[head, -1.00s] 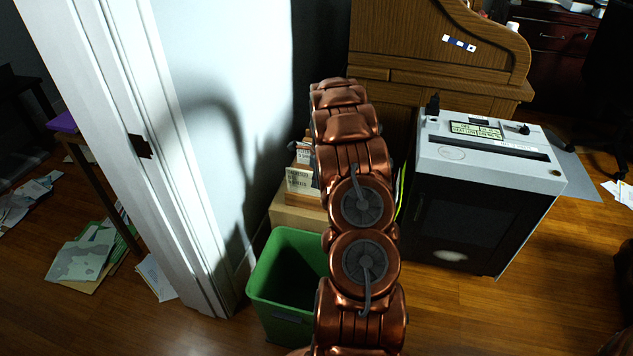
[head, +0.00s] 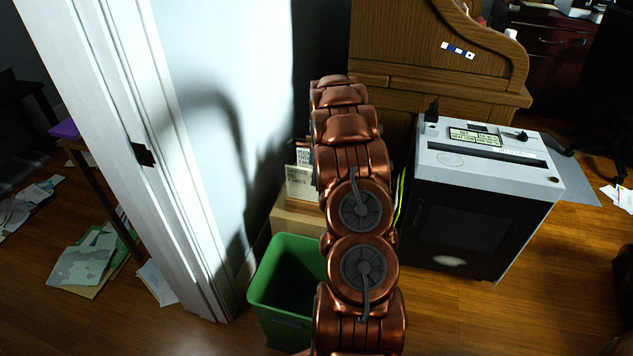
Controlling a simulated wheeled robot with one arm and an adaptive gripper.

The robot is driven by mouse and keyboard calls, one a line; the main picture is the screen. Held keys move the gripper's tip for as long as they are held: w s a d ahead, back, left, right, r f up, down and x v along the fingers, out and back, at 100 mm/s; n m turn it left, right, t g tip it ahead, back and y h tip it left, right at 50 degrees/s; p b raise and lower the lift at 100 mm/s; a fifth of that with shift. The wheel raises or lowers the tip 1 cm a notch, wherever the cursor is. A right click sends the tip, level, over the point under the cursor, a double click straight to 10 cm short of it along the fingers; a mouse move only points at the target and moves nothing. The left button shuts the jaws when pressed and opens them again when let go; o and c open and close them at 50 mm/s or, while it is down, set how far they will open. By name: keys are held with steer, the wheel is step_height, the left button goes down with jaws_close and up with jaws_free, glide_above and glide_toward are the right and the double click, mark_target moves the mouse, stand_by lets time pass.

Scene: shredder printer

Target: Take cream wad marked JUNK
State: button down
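No cream wad marked JUNK can be made out in the head view. My copper arm rises through the middle of the view and hides what lies behind it. My gripper cannot be seen; the far end of the arm points away, toward the wooden cabinet. A cream card with small dark print (head: 299,186) stands on a light brown box (head: 290,217), left of my arm. The print is too small to read surely. A green bin (head: 262,290) stands on the floor at the lower left of my arm; the visible part of its inside looks empty.
A white and black shredder-like machine (head: 460,225) stands right of my arm. A wooden cabinet (head: 430,70) is behind. A white door frame (head: 165,180) is at left. Papers (head: 80,262) lie on the floor at left.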

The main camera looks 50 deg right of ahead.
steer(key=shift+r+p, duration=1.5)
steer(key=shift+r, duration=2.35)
